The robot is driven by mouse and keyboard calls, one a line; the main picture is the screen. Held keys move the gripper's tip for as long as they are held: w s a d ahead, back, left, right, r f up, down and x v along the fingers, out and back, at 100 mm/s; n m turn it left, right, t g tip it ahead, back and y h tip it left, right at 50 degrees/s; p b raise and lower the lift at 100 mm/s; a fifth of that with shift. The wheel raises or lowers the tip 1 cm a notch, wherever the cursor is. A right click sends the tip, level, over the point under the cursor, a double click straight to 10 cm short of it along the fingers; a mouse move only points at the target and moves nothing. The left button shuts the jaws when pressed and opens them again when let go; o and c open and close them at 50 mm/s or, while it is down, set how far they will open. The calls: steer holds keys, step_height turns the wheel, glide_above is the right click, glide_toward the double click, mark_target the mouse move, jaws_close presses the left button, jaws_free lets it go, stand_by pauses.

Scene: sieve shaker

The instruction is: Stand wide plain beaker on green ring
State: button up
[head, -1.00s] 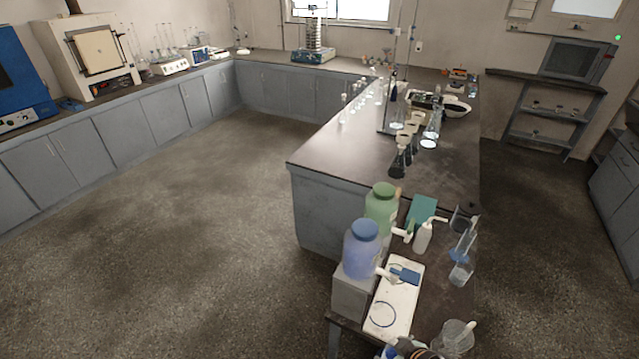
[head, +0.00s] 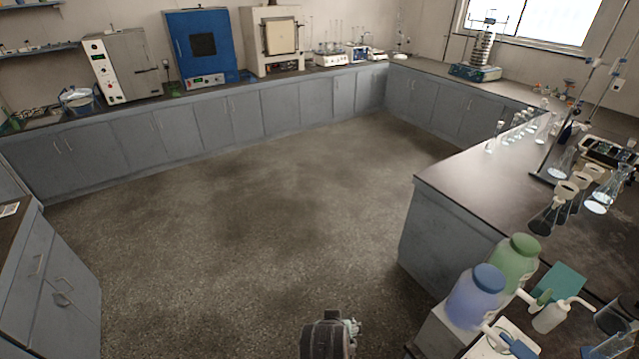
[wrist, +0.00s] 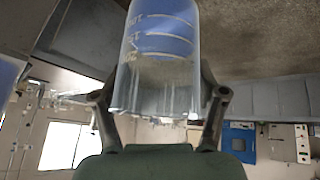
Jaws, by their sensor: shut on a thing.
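A clear glass beaker (wrist: 155,80) with pale graduation marks fills the middle of the wrist view. My gripper (wrist: 160,95) is shut on it, one finger on each side of the glass. Blue shows in or through the beaker; I cannot tell which. The beaker is clear of any surface that I can make out. In the head view a dark part of my arm shows at the bottom middle, and the beaker cannot be made out there. No green ring shows in either current view.
A blue-lidded jar (head: 474,298) and a green-lidded jar (head: 514,262) stand at lower right, beside a white wash bottle (head: 550,316). A white board (head: 500,345) is partly cut off. The dark bench (head: 490,180) holds flasks on the right. Open floor (head: 250,220) lies in the middle.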

steer(key=a+r+p, duration=0.1)
steer(key=a+r, duration=0.1)
steer(key=a, duration=0.3)
steer(key=w+d+r+p+v, duration=0.1)
steer(key=d+p+v, duration=0.1)
steer(key=p+v, duration=1.5)
steer(key=shift+w+d+r+p, duration=0.2)
steer(key=shift+d+p, duration=0.35)
steer(key=shift+p, duration=0.3)
